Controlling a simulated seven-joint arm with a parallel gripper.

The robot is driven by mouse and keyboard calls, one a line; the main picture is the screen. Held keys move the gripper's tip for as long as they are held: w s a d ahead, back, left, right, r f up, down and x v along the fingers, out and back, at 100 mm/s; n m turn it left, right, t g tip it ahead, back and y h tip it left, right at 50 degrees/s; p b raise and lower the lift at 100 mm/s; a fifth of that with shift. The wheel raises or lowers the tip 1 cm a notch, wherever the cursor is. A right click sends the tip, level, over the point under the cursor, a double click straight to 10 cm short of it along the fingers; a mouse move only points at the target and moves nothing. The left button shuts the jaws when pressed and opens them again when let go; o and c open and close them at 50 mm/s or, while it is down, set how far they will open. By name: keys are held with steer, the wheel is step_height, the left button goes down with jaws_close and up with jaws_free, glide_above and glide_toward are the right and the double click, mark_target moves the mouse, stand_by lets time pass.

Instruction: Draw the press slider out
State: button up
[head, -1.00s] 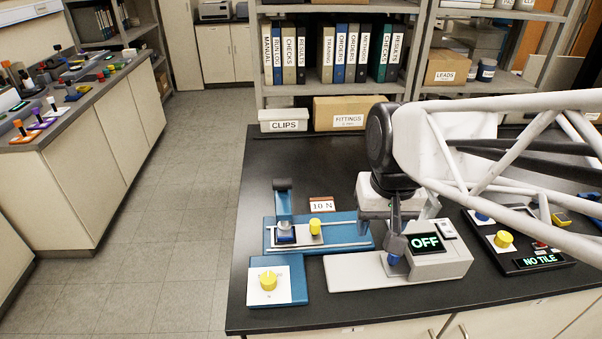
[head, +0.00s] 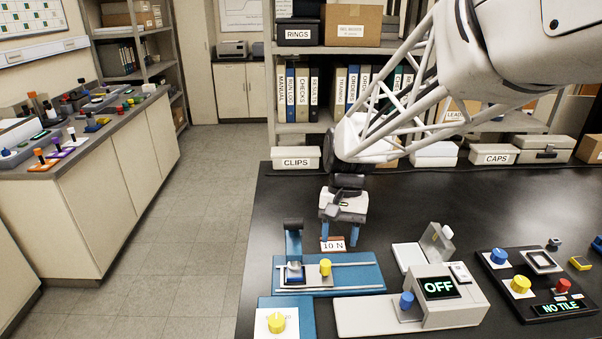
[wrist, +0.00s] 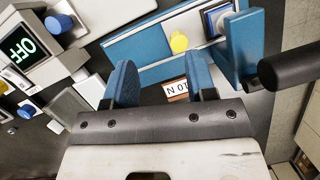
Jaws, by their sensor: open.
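The press is a blue base (head: 350,278) with two light rails and a blue upright post (head: 293,245) at its back left. Its slider, a grey plate (head: 309,278), sits between the rails at the left, bearing a yellow knob (head: 325,267). A dark-framed square block (head: 294,272) sits beside the knob, near the post. The wrist view also shows the knob (wrist: 179,42) and the base (wrist: 125,45). My gripper (head: 340,236) is open and empty, with blue fingers. It is above the table behind the press, near the "10 N" card (head: 333,245), apart from the knob.
A grey device (head: 450,308) reading "OFF" with a blue knob (head: 406,300) stands right of the press. A black panel (head: 520,292) reading "NO TILE" is farther right. A yellow dial (head: 277,323) sits in front of the press. The table's back middle is clear.

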mark_target(325, 263)
steer(key=shift+g, duration=0.6)
steer(key=shift+w+a+f, duration=0.45)
steer(key=shift+w+f, duration=0.15)
steer(key=shift+w, duration=0.2)
steer(key=shift+w+a+f, duration=0.45)
steer(key=shift+w+f, duration=0.1)
steer(key=shift+w, duration=0.25)
steer(key=shift+f, duration=0.1)
steer(key=shift+x, duration=3.8)
steer(key=shift+a, duration=0.1)
jaws_close()
